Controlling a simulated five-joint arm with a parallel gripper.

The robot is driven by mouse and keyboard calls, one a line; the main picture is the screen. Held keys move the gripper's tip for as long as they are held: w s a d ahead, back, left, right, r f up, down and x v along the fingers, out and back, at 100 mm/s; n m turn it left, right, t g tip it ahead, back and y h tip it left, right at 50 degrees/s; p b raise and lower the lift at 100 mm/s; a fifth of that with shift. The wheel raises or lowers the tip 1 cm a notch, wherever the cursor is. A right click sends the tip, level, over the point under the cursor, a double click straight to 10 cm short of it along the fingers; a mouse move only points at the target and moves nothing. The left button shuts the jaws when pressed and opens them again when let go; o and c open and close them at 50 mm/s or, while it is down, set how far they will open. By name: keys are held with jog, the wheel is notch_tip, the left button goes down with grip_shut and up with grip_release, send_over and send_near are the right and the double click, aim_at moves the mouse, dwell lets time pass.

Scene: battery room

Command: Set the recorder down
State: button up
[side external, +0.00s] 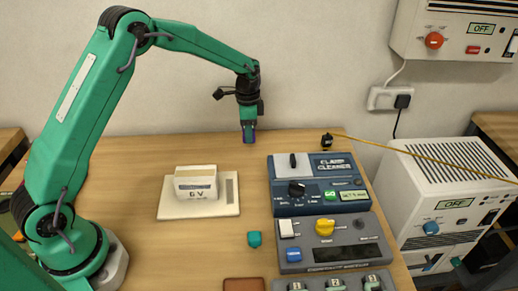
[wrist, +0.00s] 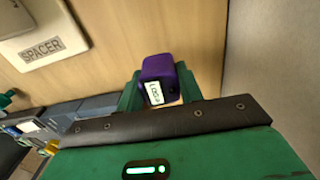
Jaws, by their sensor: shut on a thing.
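The recorder is a small purple block (wrist: 157,69) with a white label in the wrist view. It sits between the two green fingers of my gripper (wrist: 158,88), which is shut on it. In the side external view my gripper (side external: 249,133) points down near the table's back edge, and only a little purple of the recorder (side external: 251,137) shows between the fingers. It appears to be held above the wooden table (side external: 130,170); the exact height is hard to tell. The recorder's underside is hidden.
A pale plate labelled SPACER (wrist: 55,50) bears a cream 6 V block (side external: 196,184) left of centre. A blue device (side external: 335,202) and a grey device (side external: 325,255) stand to the right. A teal piece (side external: 254,239) lies in front. The table's back left is clear.

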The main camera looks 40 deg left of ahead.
aim_at(249, 150)
jog(key=shift+f, duration=2)
jog(key=shift+f, duration=0.15)
jog(key=o, duration=1)
notch_tip(249, 150, up, 12)
jog(key=shift+r, duration=0.15)
jog(key=shift+s+r, duration=0.1)
